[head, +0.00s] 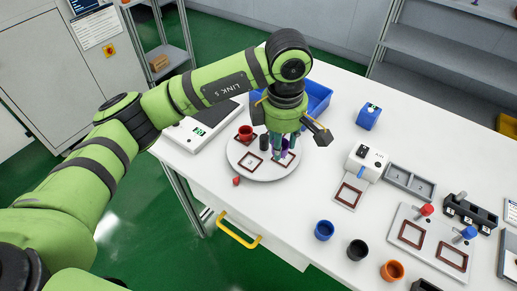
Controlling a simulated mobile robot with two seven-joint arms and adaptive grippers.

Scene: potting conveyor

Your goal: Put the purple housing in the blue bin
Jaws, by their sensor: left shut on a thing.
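My left gripper (281,150) points down over the round white plate (262,176). It is shut on the purple housing (285,145), of which only a small part shows between the fingers. I cannot tell whether the housing touches the plate. The blue bin (320,99) stands just behind my gripper, partly hidden by my arm. My right gripper is not in view.
A red cup (245,132) and a dark cylinder (264,142) stand on the plate close to my gripper. A white device (366,162) and a blue box (368,116) are to the right. Blue (324,230), black (357,249) and orange (392,270) cups stand in front.

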